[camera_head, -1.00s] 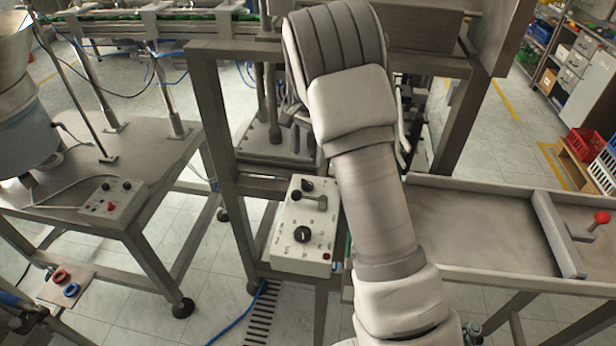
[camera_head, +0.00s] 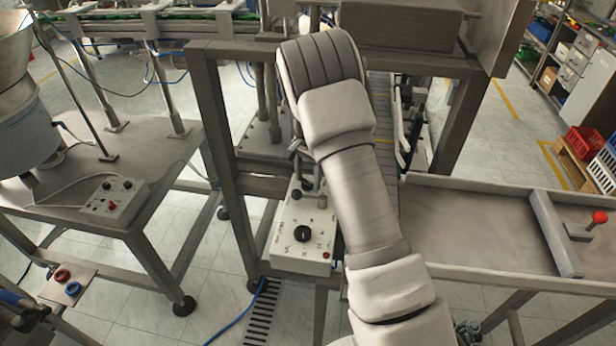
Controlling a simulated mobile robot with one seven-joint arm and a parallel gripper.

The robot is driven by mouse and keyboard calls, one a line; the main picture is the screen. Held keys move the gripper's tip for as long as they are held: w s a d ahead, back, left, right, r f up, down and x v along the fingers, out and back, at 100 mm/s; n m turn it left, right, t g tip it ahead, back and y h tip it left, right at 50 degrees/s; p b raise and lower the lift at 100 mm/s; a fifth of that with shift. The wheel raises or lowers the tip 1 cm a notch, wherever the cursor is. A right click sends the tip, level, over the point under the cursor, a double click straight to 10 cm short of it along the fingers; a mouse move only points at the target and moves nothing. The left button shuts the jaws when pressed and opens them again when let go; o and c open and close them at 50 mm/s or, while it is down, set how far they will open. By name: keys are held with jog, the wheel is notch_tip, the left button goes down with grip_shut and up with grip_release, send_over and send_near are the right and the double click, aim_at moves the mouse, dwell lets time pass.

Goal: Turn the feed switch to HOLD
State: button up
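A pale control box (camera_head: 284,262) stands in the middle, with a black rotary knob (camera_head: 302,233), a small red button and, near its far end, a dark round-ended handle (camera_head: 296,194). Its printed labels are too small to read, so I cannot tell which control is the feed switch or its setting. My arm comes up from the bottom and bends over the box's far right side. My gripper (camera_head: 306,168) shows only in part below the wrist, close above the box's far end. Its fingers are mostly hidden; contact with the handle cannot be told.
A smaller control box (camera_head: 113,202) with knobs and a red switch sits on the left table, beside the feeder bowl (camera_head: 22,110). A frame post (camera_head: 228,170) rises left of the middle box. A metal tray (camera_head: 465,225) and a red-knobbed lever (camera_head: 600,217) are at right.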

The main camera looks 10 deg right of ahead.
grip_shut()
jog(key=shift+n, duration=0.3)
jog(key=shift+w+f+n+b, duration=0.1)
jog(key=shift+n+b, duration=0.9)
jog(key=shift+n, duration=0.2)
jog(key=n+b, duration=0.1)
jog(key=n, duration=0.1)
jog(key=shift+n, duration=0.4)
jog(key=n+b, duration=0.1)
jog(key=n, duration=0.5)
jog(key=shift+a+b, duration=0.15)
jog(key=shift+b, duration=0.25)
jog(key=shift+n, duration=0.3)
jog(key=shift+o, duration=1.7)
grip_release()
